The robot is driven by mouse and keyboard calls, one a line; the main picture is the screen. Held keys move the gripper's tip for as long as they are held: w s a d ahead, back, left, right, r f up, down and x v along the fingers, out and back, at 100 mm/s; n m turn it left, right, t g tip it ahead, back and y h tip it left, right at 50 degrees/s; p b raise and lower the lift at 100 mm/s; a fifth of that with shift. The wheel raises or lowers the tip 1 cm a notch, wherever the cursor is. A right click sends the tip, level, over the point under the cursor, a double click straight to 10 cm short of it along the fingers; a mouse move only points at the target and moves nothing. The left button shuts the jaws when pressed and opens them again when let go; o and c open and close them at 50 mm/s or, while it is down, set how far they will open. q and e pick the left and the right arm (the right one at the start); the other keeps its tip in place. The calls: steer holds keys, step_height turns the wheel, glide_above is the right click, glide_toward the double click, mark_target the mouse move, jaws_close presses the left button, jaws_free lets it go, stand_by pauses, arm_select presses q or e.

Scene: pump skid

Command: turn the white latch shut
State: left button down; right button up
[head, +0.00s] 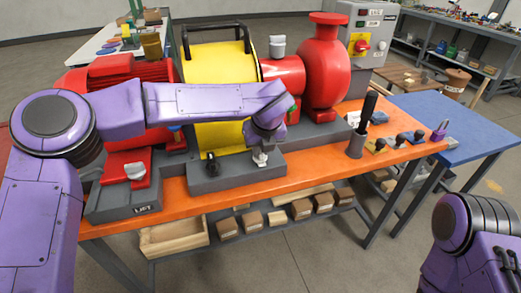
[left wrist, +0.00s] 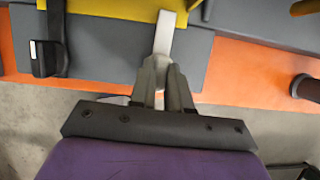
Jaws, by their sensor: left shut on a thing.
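The white latch (head: 261,160) sits on the grey base in front of the yellow guard (head: 222,65). My left gripper (head: 262,150) is over it, at the end of the purple arm that reaches across from the left. In the left wrist view, the latch (left wrist: 164,36) is a pale bar running from the yellow edge down to my gripper. My left gripper (left wrist: 166,78) is shut on its near end there. The fingers hide part of that end. My right arm shows at the lower right of the head view, but its gripper is out of the picture.
A black latch (head: 212,164) stands left of the white one. A red motor (head: 115,82) and red pump (head: 325,70) flank the guard. A black upright handle (head: 368,108) stands to the right on the orange bench (head: 300,170). Wooden blocks lie on the shelf below.

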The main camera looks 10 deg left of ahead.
arm_select(q)
steer(key=shift+w+n, duration=0.1)
steer(key=shift+n, duration=0.2)
steer(key=c, duration=1.1)
jaws_free()
steer(key=b+v, duration=0.1)
steer(key=v, duration=0.9)
steer(key=shift+d+r, duration=0.1)
steer(key=shift+r, duration=0.2)
